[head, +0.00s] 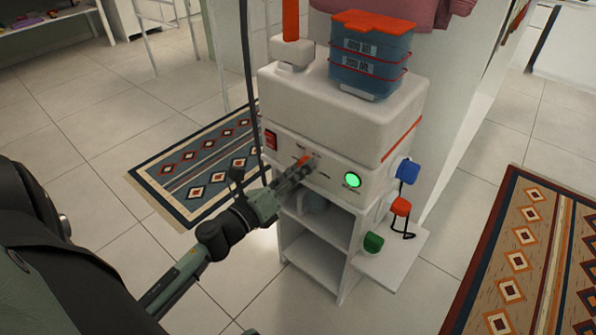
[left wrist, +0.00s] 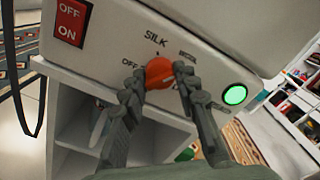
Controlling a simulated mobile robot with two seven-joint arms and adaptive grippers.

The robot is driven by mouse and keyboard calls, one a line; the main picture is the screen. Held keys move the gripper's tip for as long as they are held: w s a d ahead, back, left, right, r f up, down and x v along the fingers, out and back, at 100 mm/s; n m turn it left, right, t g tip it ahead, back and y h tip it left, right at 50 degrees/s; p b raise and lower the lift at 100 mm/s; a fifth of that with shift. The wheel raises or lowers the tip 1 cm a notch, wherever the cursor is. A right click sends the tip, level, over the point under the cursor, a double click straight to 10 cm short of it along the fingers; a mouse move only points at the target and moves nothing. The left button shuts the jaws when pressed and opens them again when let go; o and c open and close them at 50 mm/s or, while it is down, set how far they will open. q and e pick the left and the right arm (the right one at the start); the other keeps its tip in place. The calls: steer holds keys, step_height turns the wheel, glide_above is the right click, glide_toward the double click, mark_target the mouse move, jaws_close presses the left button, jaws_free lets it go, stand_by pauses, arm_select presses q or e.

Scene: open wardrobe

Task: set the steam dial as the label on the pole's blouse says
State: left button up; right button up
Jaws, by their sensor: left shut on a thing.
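The steam dial is an orange-red knob (left wrist: 159,73) on the white steamer's front panel (left wrist: 112,38), with its top edge showing in the head view (head: 304,160). My left gripper (head: 303,170) is shut on it, one finger on each side in the left wrist view (left wrist: 157,82). OFF is printed left of the knob and SILK above it; the words to the right are too small or covered. I cannot tell which setting the knob points to. Pink cloth (head: 395,12) hangs at the top of the head view; no label shows on it. My right gripper is not in view.
The panel has a red OFF/ON switch (head: 271,139) and a lit green button (head: 353,180). A blue tank with a red lid (head: 370,60) stands on top. Blue (head: 407,171), red (head: 401,207) and green (head: 373,242) parts are at the right side. Patterned rugs lie either side.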

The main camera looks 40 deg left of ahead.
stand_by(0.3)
arm_select(q)
steer(key=o, duration=1)
steer(key=shift+o, duration=0.7)
steer(key=s, duration=1.2)
steer(key=shift+a, duration=0.45)
